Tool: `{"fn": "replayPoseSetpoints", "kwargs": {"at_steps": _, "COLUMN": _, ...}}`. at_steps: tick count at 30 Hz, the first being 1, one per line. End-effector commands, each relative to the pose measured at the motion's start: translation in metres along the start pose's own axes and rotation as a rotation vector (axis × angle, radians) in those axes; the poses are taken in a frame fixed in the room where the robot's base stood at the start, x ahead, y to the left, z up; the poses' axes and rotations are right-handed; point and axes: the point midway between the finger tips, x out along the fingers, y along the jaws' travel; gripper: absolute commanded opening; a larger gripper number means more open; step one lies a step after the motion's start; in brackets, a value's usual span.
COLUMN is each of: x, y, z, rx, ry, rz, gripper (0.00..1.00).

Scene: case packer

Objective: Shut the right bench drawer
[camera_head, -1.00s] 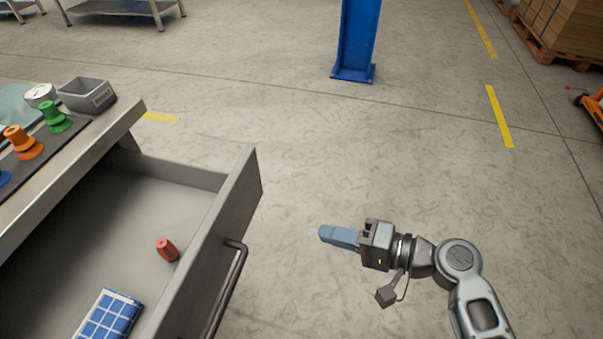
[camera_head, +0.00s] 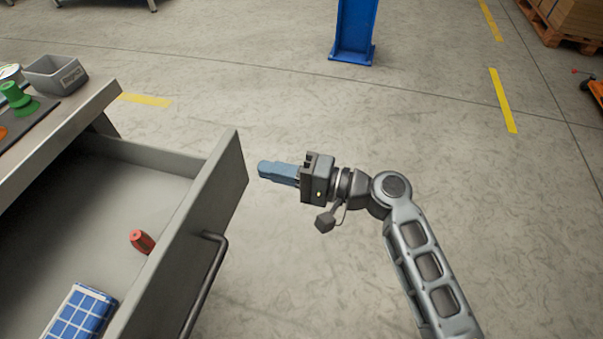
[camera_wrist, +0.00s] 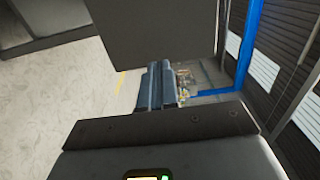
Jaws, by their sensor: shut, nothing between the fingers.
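The grey bench drawer (camera_head: 193,237) stands pulled out from the bench at the left of the head view, with a dark bar handle (camera_head: 207,285) on its front. Inside it lie a red object (camera_head: 142,241) and a blue-and-white checked item (camera_head: 80,316). My gripper (camera_head: 263,169) is shut and empty, with its blue fingers pointing left towards the far end of the drawer front. A small gap seems to show between the fingertips and the drawer front. In the wrist view the shut fingers (camera_wrist: 157,85) point at a grey panel (camera_wrist: 150,35), probably the drawer front.
The bench top (camera_head: 95,108) carries a grey bin (camera_head: 54,77), a green knobbed piece (camera_head: 17,98) and other parts. A blue post (camera_head: 355,30) stands on the floor behind. Open concrete floor lies right of the drawer. A pallet of boxes (camera_head: 570,20) is at the far right.

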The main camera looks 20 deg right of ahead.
Motion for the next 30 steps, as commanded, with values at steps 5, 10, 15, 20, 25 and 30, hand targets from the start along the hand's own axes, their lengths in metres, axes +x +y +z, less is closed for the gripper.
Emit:
{"fn": "replayPoseSetpoints", "kwargs": {"at_steps": 5, "x": 0.023, "y": 0.0, "z": 0.0, "rx": 0.0, "ry": 0.0, "rz": 0.0, "gripper": 0.0}}
{"fn": "replayPoseSetpoints", "kwargs": {"at_steps": 10, "x": 0.031, "y": 0.0, "z": 0.0, "rx": 0.0, "ry": 0.001, "rz": 0.0, "gripper": 0.0}}
{"fn": "replayPoseSetpoints", "kwargs": {"at_steps": 15, "x": 0.032, "y": 0.0, "z": 0.0, "rx": 0.0, "ry": 0.002, "rz": 0.0, "gripper": 0.0}}
{"fn": "replayPoseSetpoints", "kwargs": {"at_steps": 20, "x": 0.032, "y": 0.0, "z": 0.0, "rx": 0.0, "ry": 0.001, "rz": 0.0, "gripper": 0.0}}
{"fn": "replayPoseSetpoints", "kwargs": {"at_steps": 25, "x": 0.037, "y": 0.0, "z": 0.0, "rx": -0.001, "ry": 0.0, "rz": 0.0, "gripper": 0.0}}
{"fn": "replayPoseSetpoints", "kwargs": {"at_steps": 30, "x": 0.058, "y": 0.002, "z": 0.0, "rx": -0.002, "ry": -0.002, "rz": 0.0, "gripper": 0.0}}
